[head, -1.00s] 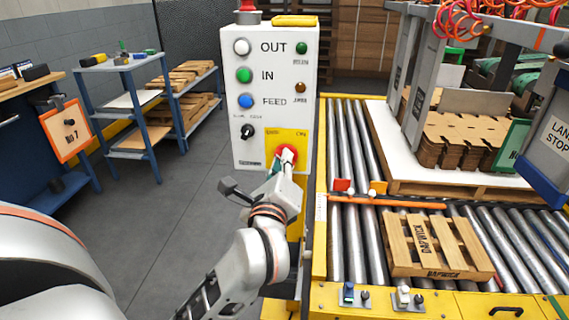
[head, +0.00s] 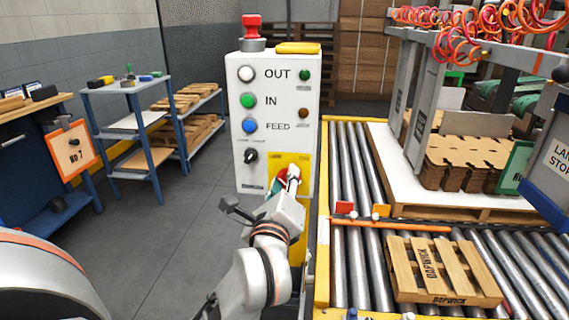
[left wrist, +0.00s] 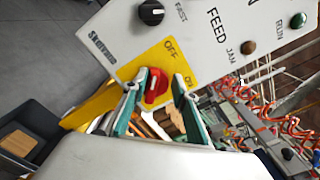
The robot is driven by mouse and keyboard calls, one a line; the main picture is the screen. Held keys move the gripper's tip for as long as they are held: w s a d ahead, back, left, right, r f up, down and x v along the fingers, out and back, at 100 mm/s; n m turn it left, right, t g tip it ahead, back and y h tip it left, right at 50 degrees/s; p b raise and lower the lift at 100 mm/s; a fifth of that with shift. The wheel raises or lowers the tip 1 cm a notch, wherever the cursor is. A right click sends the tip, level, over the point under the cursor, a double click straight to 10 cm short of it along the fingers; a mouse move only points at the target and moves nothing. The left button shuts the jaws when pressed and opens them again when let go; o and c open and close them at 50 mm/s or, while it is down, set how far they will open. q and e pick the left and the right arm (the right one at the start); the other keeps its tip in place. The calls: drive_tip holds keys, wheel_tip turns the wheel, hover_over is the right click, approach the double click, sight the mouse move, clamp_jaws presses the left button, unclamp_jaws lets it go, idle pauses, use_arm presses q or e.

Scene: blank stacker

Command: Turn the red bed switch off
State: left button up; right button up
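The red bed switch (left wrist: 156,86) is a round red knob with a white mark, on a yellow plate (left wrist: 112,99) with OFF and ON labels. The plate is at the lower right of the white control panel (head: 248,170). In the head view, the switch (head: 279,179) is partly hidden by my left gripper (head: 290,180). In the left wrist view, the left gripper (left wrist: 155,92) is open, with one teal finger on each side of the knob. Whether the fingers touch it, I cannot tell. My right gripper is not in view.
A roller conveyor (head: 350,250) with a wooden pallet (head: 444,270) lies to the right. Blue shelves (head: 150,160) stand left; grey floor (head: 150,240) is clear between.

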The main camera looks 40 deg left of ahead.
use_arm(q)
wheel_tip(320, 180, up, 9)
drive_tip(key=shift+f, duration=0.15)
idle(0.4)
